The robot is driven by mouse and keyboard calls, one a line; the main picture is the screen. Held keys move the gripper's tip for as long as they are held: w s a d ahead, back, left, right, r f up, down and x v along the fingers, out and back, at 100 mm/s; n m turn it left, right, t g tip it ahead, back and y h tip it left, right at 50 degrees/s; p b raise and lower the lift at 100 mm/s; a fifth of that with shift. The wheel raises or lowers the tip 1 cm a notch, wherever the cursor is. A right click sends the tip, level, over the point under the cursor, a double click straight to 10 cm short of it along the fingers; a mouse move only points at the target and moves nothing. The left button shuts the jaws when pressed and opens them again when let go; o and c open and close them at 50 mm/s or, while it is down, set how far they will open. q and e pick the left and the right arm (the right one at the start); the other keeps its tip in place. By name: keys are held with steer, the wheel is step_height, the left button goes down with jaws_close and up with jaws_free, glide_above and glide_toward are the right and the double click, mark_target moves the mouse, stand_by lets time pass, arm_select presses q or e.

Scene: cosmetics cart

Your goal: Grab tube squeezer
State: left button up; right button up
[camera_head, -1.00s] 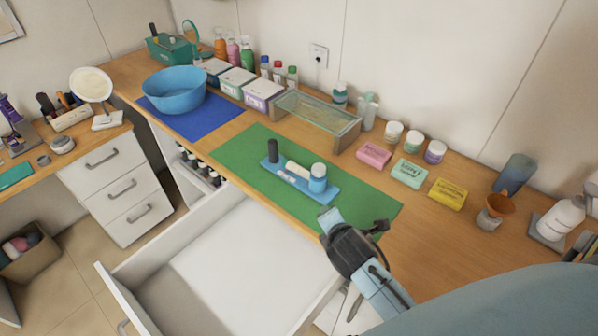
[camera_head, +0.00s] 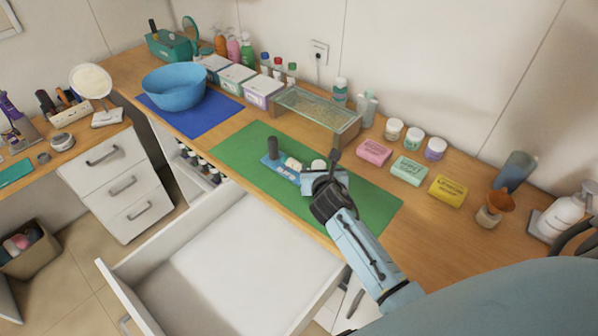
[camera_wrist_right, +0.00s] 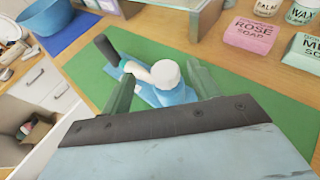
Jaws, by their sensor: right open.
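A blue holder (camera_head: 285,173) lies on the green mat (camera_head: 236,155). It bears a dark upright cylinder (camera_head: 272,148), a white tube-like piece (camera_head: 292,163) and a blue jar with a white lid (camera_head: 318,165). I cannot tell for sure which part is the tube squeezer. In the right wrist view the white lid (camera_wrist_right: 167,73), white piece (camera_wrist_right: 138,71) and dark cylinder (camera_wrist_right: 106,48) show ahead. My right gripper (camera_head: 323,172) is open over the jar end of the holder, partly hiding it; its fingers (camera_wrist_right: 160,85) stand either side of the lid in the wrist view. My left gripper is not in view.
An open, empty white drawer (camera_head: 245,265) juts out below the counter. A glass-topped box (camera_head: 315,112) stands behind the mat. Soap bars, pink (camera_head: 373,152), green (camera_head: 409,167) and yellow (camera_head: 447,190), lie to the right. A blue bowl (camera_head: 174,90) stands at left.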

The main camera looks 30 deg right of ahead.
mark_target(319, 164)
steer(key=shift+s+f+b+x, duration=0.1)
steer(key=shift+f+b+x, duration=0.1)
steer(key=shift+x, duration=0.85)
steer(key=shift+s+f+b+x, duration=0.1)
steer(key=shift+b+x, duration=0.1)
steer(key=shift+x, duration=0.8)
steer(key=shift+s+f+b+x, duration=0.1)
steer(key=shift+b+x, duration=0.1)
steer(key=shift+x, duration=0.85)
steer(key=shift+d, duration=0.1)
steer(key=shift+r, duration=0.1)
jaws_close()
